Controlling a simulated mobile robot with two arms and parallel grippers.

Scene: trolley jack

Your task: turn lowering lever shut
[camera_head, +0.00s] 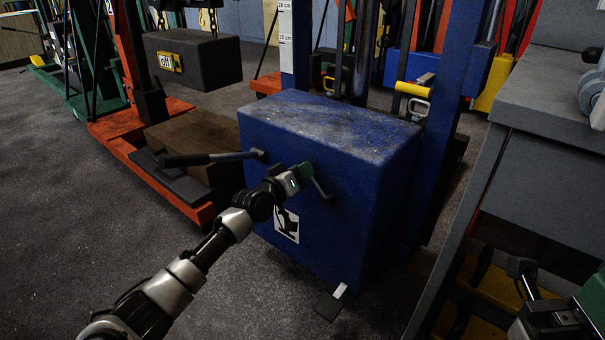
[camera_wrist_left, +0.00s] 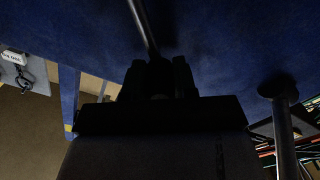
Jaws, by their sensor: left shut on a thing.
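A blue jack body (camera_head: 330,130) stands on the floor in the middle of the head view. A thin metal lever (camera_head: 320,190) sticks out of its front face. My left gripper (camera_head: 306,173) is at this lever, shut on it. In the left wrist view the lever's rod (camera_wrist_left: 142,25) runs from the top edge down to the dark fingers of the left gripper (camera_wrist_left: 158,78). The fingers hide the gripped part. A second, longer handle with a black grip (camera_head: 190,160) is left of the gripper.
A dark block (camera_head: 193,58) hangs by chains at the upper left, above a brown block (camera_head: 195,145) on an orange frame (camera_head: 130,130). A grey bench (camera_head: 540,100) closes off the right. A black pedal (camera_head: 328,306) sits low in front. Floor at the lower left is clear.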

